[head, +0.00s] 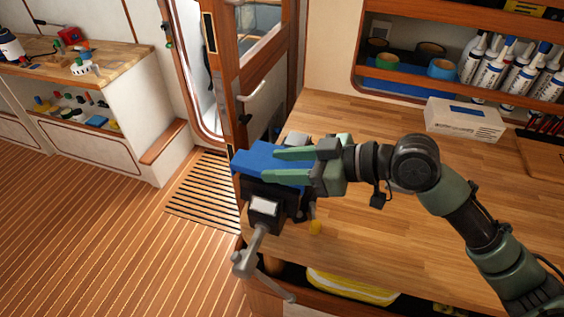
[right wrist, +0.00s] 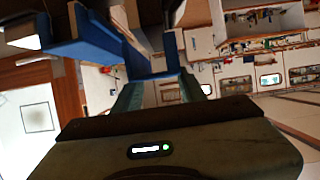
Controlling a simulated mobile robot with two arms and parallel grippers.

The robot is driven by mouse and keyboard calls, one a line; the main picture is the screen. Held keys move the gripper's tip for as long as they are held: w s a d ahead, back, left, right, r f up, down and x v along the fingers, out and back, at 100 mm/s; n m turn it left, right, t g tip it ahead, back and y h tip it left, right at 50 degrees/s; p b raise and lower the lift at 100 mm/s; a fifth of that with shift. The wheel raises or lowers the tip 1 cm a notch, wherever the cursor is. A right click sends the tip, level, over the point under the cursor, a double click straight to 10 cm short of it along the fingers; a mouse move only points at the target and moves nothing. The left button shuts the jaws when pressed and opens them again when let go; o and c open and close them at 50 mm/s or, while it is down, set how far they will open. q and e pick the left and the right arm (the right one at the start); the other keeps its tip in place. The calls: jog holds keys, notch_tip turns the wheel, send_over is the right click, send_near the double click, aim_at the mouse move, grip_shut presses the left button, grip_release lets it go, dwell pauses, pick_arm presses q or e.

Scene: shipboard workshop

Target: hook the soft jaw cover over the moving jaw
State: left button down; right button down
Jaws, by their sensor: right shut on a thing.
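The blue soft jaw cover (head: 250,160) is at the vise on the near left corner of the workbench. It also shows as a blue angled piece in the right wrist view (right wrist: 98,52). My right gripper (head: 275,165) is shut on the cover, its green fingers reaching in from the right. The dark vise (head: 270,191) is directly under the cover, with a grey screw and handle (head: 246,258) toward the front. The cover and gripper hide much of the jaws, so I cannot tell whether the cover touches the moving jaw. My left gripper is out of view.
The wooden workbench (head: 360,225) is mostly clear to the right of the vise. A white box (head: 464,120) stands at its back, below a shelf of bottles and tape rolls.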

jog(key=shift+f+b, duration=1.5)
jog(key=shift+f, duration=0.55)
jog(key=c, duration=0.7)
grip_release()
jog(key=shift+c, duration=0.2)
jog(key=b+v, duration=0.2)
jog(key=v, duration=0.5)
jog(key=shift+s+d+r+b, duration=0.15)
jog(key=shift+d+r+b, duration=0.05)
jog(key=shift+d+b, duration=0.15)
